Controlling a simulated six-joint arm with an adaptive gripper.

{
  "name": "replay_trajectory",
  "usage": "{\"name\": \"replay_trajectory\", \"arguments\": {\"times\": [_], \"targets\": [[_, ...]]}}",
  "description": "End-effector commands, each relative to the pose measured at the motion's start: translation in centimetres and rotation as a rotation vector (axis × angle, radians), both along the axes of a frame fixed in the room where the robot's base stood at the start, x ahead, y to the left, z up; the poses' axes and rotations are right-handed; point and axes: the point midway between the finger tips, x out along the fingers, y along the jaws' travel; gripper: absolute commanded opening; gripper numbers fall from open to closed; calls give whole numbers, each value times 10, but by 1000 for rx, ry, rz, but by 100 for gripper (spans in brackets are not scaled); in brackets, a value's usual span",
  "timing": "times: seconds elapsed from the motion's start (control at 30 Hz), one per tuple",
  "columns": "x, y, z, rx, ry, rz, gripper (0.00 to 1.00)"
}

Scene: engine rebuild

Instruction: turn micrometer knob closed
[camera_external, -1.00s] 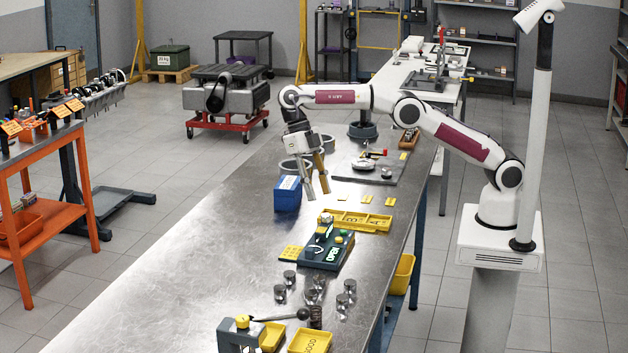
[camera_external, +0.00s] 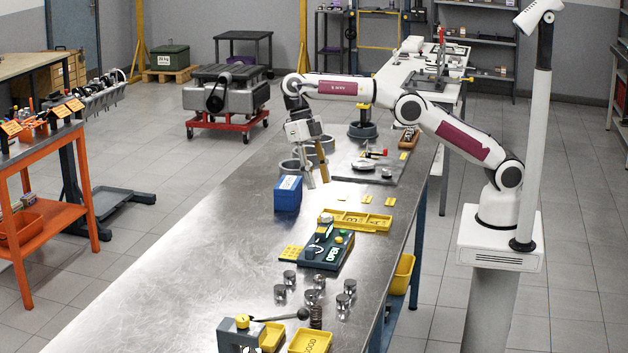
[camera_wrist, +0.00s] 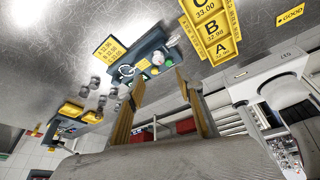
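The micrometer (camera_wrist: 127,71) shows in the wrist view as a small white frame on a dark teal fixture (camera_wrist: 150,47) with coloured buttons. In the external view the fixture (camera_external: 328,262) stands mid-table with an OPEN label, and the micrometer (camera_external: 320,240) is small on top. Its knob is too small to make out. My gripper (camera_external: 318,184) hangs above the table, beyond the fixture and clear of it. In the wrist view my gripper's two tan fingers (camera_wrist: 160,82) are apart with nothing between them.
A blue box (camera_external: 288,196) stands left of my gripper. A yellow lettered tray (camera_external: 362,221) lies behind the fixture. Several metal cylinders (camera_external: 318,290) stand in front of it. A lever device (camera_external: 238,334) and yellow bins (camera_external: 310,341) are at the near end. The table's left side is clear.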

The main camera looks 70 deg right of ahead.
Motion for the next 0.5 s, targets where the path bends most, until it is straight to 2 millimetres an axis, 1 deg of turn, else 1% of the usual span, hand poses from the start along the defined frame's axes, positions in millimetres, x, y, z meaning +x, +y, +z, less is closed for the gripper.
{"name": "replay_trajectory", "arguments": {"times": [0.03,0.2,0.33,0.5], "targets": [[-3,-3,7,2,-1,-3,37],[-14,-12,25,10,-1,-36,37],[-21,-15,31,15,-2,-105,37],[-28,-18,32,18,-4,-223,37]]}}
